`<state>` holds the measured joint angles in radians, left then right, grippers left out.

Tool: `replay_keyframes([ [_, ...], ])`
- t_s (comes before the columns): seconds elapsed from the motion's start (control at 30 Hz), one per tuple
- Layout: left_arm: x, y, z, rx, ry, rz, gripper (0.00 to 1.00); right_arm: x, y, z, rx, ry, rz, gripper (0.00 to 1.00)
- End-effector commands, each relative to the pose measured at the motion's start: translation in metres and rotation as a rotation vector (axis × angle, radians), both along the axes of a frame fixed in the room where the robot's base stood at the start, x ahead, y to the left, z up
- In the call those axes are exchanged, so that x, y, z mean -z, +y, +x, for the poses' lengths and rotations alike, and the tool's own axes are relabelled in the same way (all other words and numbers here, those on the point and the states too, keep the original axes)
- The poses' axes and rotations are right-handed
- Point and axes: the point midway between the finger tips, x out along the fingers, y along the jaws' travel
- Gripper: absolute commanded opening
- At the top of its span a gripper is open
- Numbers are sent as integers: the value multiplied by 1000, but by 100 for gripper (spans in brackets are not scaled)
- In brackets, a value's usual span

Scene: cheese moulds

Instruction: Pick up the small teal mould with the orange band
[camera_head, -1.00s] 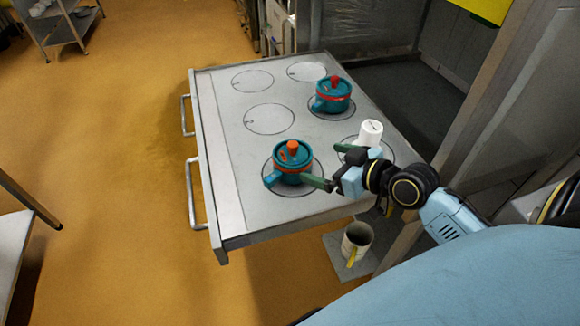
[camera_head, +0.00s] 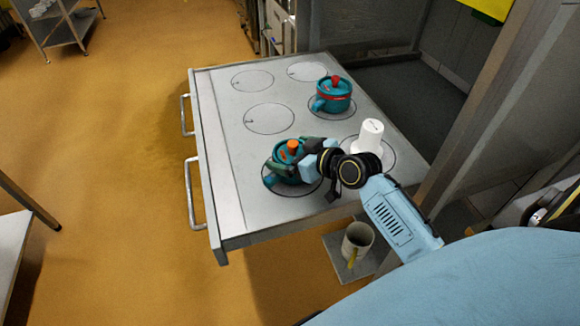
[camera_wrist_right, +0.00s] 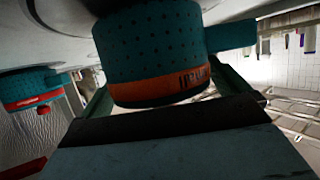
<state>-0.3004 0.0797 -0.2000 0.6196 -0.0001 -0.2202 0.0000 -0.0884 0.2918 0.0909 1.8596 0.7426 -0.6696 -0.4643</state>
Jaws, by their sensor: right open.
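The small teal mould with the orange band (camera_head: 290,150) stands on the front left ring of the grey table, with an orange knob on top. In the right wrist view the mould (camera_wrist_right: 155,45) appears upside down, its dotted teal wall and orange band between my two fingers. My right gripper (camera_head: 288,163) is open around the mould, one finger on each side; I cannot tell whether either finger touches it. The gripper hides part of the mould's body in the head view. My left gripper is not in view.
A similar teal mould with a red band and red knob (camera_head: 333,94) stands farther back; it also shows in the right wrist view (camera_wrist_right: 32,88). A white cylinder (camera_head: 370,135) stands close beside my right arm. The table's (camera_head: 225,190) left side is clear. A mug (camera_head: 357,240) sits lower down.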

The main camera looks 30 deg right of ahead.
Motion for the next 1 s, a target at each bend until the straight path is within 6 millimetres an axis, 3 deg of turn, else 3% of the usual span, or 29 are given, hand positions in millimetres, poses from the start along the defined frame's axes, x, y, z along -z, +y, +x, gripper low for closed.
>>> replay_keyframes([
  [0.17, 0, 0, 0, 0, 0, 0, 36, 0, 0, 0, 0, 0, -1, 99],
  [0.43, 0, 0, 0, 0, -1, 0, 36, -2, 0, 0, 1, -4, 0, 65],
  [0.73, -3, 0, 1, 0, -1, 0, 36, -10, 0, 0, -1, -7, -2, 65],
  [1.0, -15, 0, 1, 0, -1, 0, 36, -61, 0, 0, -1, -9, -3, 65],
])
